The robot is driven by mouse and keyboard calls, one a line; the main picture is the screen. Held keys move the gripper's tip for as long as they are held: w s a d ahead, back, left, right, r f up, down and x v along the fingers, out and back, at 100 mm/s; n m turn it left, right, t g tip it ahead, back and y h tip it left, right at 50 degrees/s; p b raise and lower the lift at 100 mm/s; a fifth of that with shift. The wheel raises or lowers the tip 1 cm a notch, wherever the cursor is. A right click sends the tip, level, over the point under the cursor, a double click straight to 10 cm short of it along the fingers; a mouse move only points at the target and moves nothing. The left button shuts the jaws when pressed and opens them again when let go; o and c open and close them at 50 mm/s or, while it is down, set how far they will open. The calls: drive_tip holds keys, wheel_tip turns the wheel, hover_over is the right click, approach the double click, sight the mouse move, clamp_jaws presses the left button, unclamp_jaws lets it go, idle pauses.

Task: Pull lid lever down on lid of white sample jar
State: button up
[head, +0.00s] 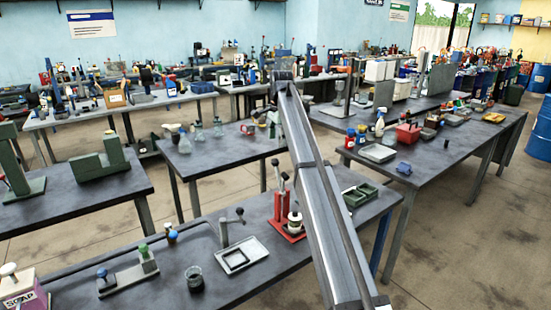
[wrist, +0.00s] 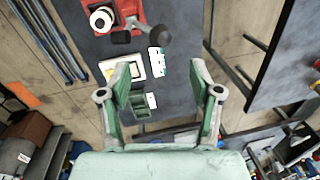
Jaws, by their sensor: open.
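A white jar (head: 295,222) with a darker top stands on a red base (head: 287,232) with red upright handles, near the middle of the front bench. In the wrist view, a white round top with a dark centre (wrist: 102,18) shows on a red base (wrist: 125,10) at the upper left. A dark arm with a rounded end (wrist: 159,35) lies beside it; I cannot tell whether this is the lid lever. My gripper (wrist: 160,72) is open and empty, its green fingers spread below and right of the red base. I cannot make out the gripper in the head view.
A white tray (head: 241,255), a dark beaker (head: 194,279) and a small green-knobbed device (head: 130,270) stand to the left. My arm crosses the head view's middle.

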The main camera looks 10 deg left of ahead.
sight(275, 160)
drive_tip(key=f, duration=0.3)
drive_tip(key=f+p, duration=0.1)
drive_tip(key=f, duration=0.2)
drive_tip(key=w+f+p, duration=0.1)
drive_tip(key=f, duration=0.3)
drive_tip(key=shift+a, duration=0.35)
clamp_jaws()
